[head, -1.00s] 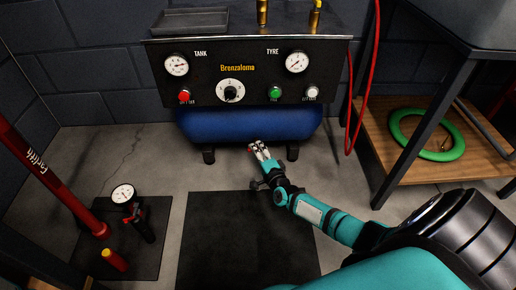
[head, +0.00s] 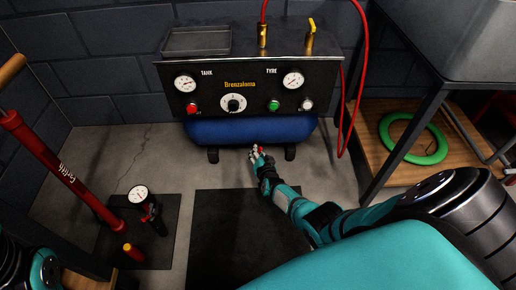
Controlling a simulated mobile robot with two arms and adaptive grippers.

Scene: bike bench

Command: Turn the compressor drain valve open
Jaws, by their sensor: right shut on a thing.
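The compressor has a blue tank (head: 225,131) under a black control panel (head: 215,88) with "Bronzaloma" lettering. My right arm reaches in from the lower right, and my right gripper (head: 256,152) is just below the tank's underside, between its black feet. It is shut on a small red part (head: 260,149) there, which looks like the drain valve handle. The fingers cover most of it, so its turn angle cannot be told. Part of my left arm shows at the lower left edge, but its gripper is out of view.
The panel carries gauges, a dial and buttons, with a grey tray (head: 196,41) on top. A red hose (head: 364,75) hangs at the right. A red pump (head: 72,180) stands at left. A black mat (head: 235,235) lies in front.

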